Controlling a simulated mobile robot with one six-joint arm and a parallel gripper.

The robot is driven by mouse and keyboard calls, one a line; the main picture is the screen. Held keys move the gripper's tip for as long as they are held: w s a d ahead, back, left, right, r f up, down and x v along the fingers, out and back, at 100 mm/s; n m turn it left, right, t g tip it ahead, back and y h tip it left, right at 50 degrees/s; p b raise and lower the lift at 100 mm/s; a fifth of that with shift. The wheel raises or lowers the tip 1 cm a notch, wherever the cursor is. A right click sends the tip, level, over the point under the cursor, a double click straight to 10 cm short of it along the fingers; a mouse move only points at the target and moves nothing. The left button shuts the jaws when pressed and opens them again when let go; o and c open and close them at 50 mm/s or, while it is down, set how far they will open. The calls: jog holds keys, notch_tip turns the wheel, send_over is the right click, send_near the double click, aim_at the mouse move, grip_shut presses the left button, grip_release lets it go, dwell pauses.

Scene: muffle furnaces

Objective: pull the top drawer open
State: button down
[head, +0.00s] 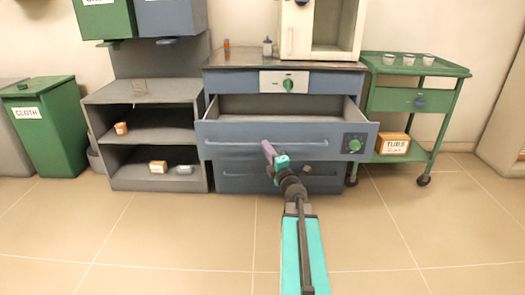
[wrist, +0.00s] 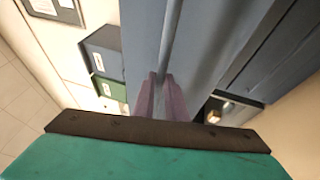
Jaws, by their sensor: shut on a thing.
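The blue cabinet has a wide drawer (head: 228,152) below a narrow front strip, and it stands pulled well out. Its grey inside (head: 280,107) shows and looks empty. In the wrist view the fingers (wrist: 160,92) close around the handle (wrist: 172,38). Another drawer (head: 235,178) below is shut and partly hidden by my arm.
A grey shelf unit (head: 145,97) with small boxes stands left. A green wheeled cart (head: 402,97) with cups stands right, close to the drawer. A green bin (head: 45,140) is far left. The tiled floor (head: 160,240) in front is clear.

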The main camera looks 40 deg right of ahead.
jog(key=shift+s+d, duration=0.25)
jog(key=shift+d, duration=0.1)
jog(key=c, duration=1.8)
grip_release()
jog(key=shift+a, duration=0.15)
jog(key=shift+w+a, duration=0.1)
jog(key=shift+w, duration=0.05)
jog(key=p+v, duration=0.2)
jog(key=v, duration=0.3)
jog(key=shift+s+a+r+p, duration=0.1)
jog(key=shift+s+a+p, duration=0.05)
jog(key=shift+s+p, duration=0.25)
jog(key=shift+s+p, duration=0.25)
jog(key=shift+p, duration=0.65)
jog(key=p+v, duration=0.2)
jog(key=p, duration=0.3)
